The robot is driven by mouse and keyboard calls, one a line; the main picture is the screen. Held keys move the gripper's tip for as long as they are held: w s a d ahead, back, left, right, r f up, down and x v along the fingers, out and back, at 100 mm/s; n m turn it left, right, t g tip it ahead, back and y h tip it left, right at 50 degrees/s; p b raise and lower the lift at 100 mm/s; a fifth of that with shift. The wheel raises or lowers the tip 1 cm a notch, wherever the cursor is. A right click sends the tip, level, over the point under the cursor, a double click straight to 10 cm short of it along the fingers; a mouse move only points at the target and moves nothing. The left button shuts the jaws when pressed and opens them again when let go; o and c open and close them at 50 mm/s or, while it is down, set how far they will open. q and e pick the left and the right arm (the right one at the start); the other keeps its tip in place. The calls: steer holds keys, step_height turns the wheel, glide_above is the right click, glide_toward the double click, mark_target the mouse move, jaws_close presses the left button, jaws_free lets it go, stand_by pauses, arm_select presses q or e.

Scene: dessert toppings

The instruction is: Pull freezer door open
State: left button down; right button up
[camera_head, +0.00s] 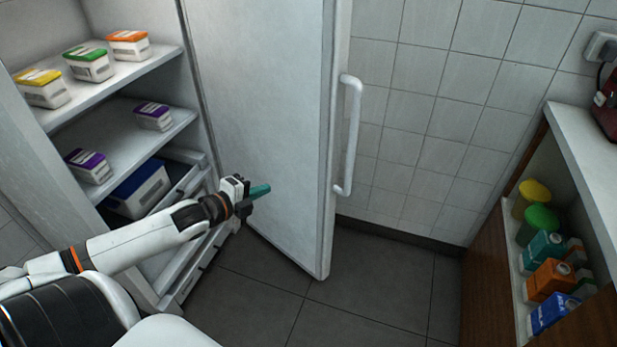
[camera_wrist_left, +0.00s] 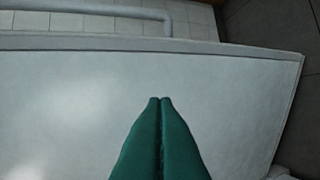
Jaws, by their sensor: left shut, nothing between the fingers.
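The freezer door (camera_head: 265,120) stands swung wide open, hinged at the right side of the freezer. Its long white vertical handle (camera_head: 351,135) is on the far face, near the free edge. My left gripper (camera_head: 262,190) is shut and empty, its green fingers in front of the door's inner face at lower left. In the left wrist view the closed fingertips (camera_wrist_left: 161,100) point at the inner door panel (camera_wrist_left: 70,110), and the handle (camera_wrist_left: 90,11) shows beyond the door's edge. I cannot tell whether the fingertips touch the panel. My right gripper is not in view.
The freezer shelves (camera_head: 150,70) hold several tubs with yellow, green, orange and purple lids. A blue-lidded container (camera_head: 140,190) sits lower down. A wooden cabinet (camera_head: 482,255) with bottles and cartons stands at right. Dark floor tiles (camera_head: 370,285) are clear between door and cabinet.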

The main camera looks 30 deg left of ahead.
arm_select(q)
steer(key=b, duration=0.3)
glide_toward(307, 170)
steer(key=x, duration=0.5)
steer(key=shift+w+f, duration=0.1)
steer(key=shift+f, duration=0.15)
steer(key=shift+w+d, duration=0.1)
steer(key=shift+w, duration=0.55)
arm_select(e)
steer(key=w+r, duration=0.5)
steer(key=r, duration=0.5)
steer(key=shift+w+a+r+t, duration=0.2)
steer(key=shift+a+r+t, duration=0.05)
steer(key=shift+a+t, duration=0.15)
